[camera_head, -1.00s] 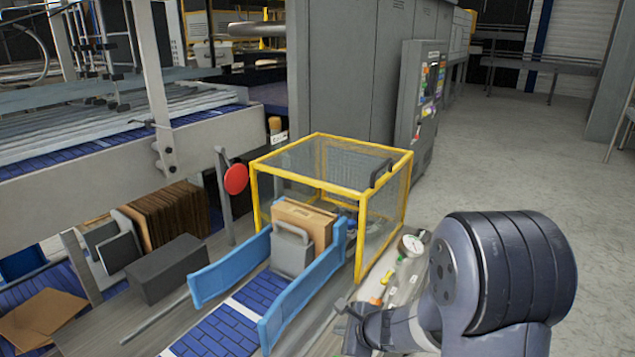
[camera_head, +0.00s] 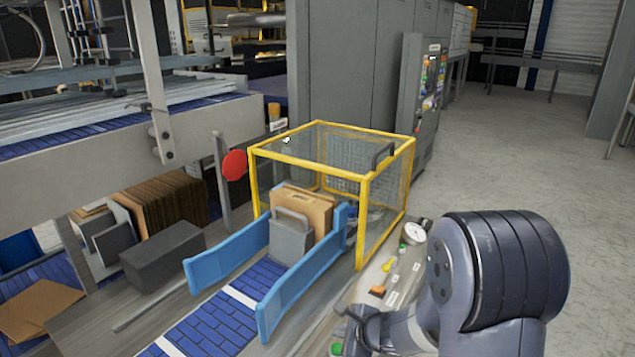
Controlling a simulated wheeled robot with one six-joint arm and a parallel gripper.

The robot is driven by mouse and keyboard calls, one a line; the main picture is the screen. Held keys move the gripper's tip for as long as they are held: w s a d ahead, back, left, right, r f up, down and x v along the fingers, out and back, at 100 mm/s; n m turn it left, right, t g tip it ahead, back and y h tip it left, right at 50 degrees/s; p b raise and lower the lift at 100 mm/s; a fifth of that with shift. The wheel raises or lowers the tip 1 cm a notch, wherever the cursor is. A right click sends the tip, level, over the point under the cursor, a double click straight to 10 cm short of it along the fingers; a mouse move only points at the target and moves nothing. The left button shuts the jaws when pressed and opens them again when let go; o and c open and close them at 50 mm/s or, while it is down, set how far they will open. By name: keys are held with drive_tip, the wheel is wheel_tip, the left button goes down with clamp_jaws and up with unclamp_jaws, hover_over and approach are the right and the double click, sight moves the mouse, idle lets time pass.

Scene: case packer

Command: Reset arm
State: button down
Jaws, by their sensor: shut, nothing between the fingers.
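My arm rises at the lower right of the head view, with a large dark grey joint in front of the floor. My gripper (camera_head: 347,327) is small and dark at the bottom edge, left of that joint and partly cut off or hidden. It is shut and I see nothing held in it. It is over or beside the near end of a panel strip with knobs and labels (camera_head: 391,297); I cannot tell whether it touches it.
A yellow-framed clear guard (camera_head: 362,222) stands in the middle. Blue side rails (camera_head: 228,257) flank a blue conveyor (camera_head: 215,325) with a brown carton (camera_head: 312,211) behind a grey pusher (camera_head: 290,240). Open floor (camera_head: 540,160) lies right.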

drive_tip(key=shift+r+b, duration=0.15)
drive_tip(key=shift+b, duration=0.15)
wheel_tip(320, 180, up, 2)
drive_tip(key=shift+p, duration=0.95)
drive_tip(key=shift+f+b, duration=0.8)
drive_tip(key=shift+f, duration=0.1)
drive_tip(key=shift+p, duration=0.85)
